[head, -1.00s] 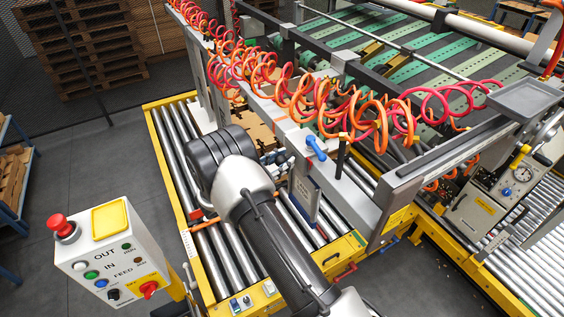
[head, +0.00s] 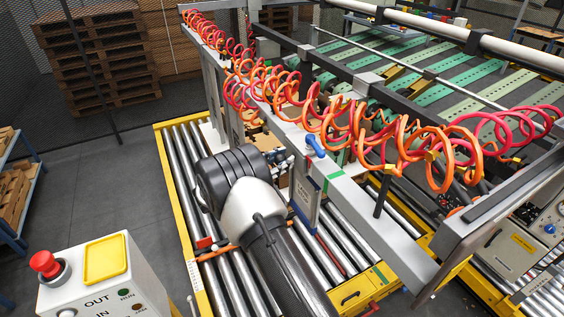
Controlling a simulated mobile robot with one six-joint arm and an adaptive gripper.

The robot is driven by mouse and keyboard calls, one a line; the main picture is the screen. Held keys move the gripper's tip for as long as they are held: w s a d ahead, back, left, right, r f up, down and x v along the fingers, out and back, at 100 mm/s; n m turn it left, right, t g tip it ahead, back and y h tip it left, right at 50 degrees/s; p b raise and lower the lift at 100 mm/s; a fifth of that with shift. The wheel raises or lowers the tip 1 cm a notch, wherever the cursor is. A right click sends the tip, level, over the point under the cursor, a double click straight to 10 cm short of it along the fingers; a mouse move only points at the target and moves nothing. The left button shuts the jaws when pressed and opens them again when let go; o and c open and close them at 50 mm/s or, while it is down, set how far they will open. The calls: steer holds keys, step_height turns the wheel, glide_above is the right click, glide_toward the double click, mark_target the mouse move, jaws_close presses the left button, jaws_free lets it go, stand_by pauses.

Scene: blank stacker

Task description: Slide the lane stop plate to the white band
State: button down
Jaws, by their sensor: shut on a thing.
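The lane stop plate (head: 305,205) is a grey upright plate with a dark-edged label, hanging below the grey beam (head: 362,212) over the rollers. A blue clamp handle (head: 315,147) stands on top at the plate's holder. A green band (head: 335,181) shows on the beam just to the near right of the plate. I cannot make out a white band for certain. My gripper (head: 281,160) is mostly hidden behind my wrist; its visible part is at the plate's holder, shut on it.
Coiled red and orange hoses (head: 350,120) hang along and above the beam. A black post (head: 381,190) stands on the beam's near part. A control box (head: 95,275) is at the lower left. Yellow-framed rollers (head: 185,150) run below; the floor at left is clear.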

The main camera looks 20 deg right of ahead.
steer(key=shift+r, duration=0.1)
steer(key=c, duration=1.2)
jaws_free()
steer(key=shift+o, duration=0.2)
steer(key=shift+a, duration=0.1)
steer(key=v, duration=1.2)
steer(key=shift+s, duration=0.1)
